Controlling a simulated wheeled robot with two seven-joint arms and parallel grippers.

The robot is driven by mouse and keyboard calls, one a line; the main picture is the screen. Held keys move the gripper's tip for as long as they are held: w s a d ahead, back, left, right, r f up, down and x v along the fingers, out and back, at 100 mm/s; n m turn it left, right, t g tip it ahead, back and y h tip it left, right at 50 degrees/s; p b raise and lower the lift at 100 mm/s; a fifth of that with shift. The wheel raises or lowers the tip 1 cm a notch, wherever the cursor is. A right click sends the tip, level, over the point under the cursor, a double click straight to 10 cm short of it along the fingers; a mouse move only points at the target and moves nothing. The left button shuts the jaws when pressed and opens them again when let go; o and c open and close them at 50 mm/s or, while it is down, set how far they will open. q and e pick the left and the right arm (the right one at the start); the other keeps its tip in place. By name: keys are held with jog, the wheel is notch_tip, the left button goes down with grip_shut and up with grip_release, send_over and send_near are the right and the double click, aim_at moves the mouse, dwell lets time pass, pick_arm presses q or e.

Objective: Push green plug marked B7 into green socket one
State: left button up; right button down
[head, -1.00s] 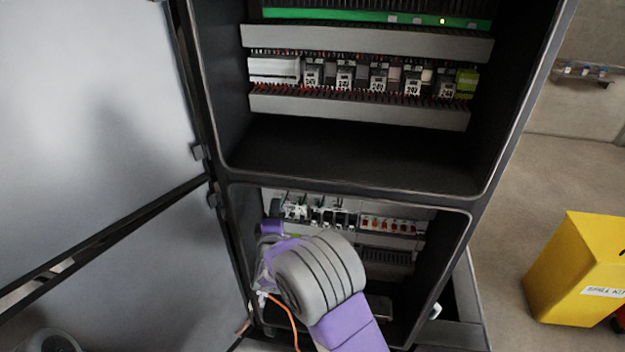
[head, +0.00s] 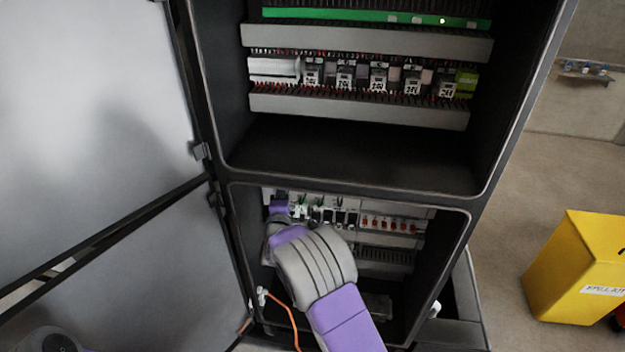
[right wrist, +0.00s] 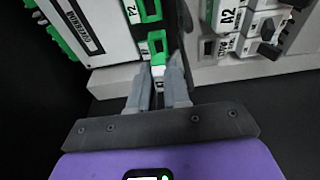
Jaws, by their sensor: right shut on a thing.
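My right gripper (right wrist: 158,72) is shut in the right wrist view, with a small pale and green piece, the green plug (right wrist: 157,71), between its fingertips. No B7 mark can be read on it. Just beyond the fingertips is a green socket piece (right wrist: 157,42) with a dark opening. Above it is another green socket (right wrist: 148,10) beside a P2 label. I cannot tell whether the plug touches the socket piece. In the head view my right arm reaches into the lower cabinet compartment, and its wrist hides the fingertips and plug. My left gripper is not in view.
A white module (right wrist: 100,28) stands left of the sockets, and an A2-marked unit (right wrist: 232,18) right. In the head view, breakers (head: 340,213) line the lower compartment (head: 455,250). An orange cable (head: 285,305) hangs by the arm. A yellow bin (head: 570,270) stands right.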

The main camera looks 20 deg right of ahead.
jog(key=shift+d+x, duration=0.15)
jog(key=shift+x, duration=0.65)
jog(key=shift+d+x, duration=0.15)
jog(key=shift+x, duration=0.65)
dwell(2.2)
jog(key=c, duration=1)
grip_release()
jog(key=shift+s, duration=0.1)
jog(key=shift+s, duration=0.1)
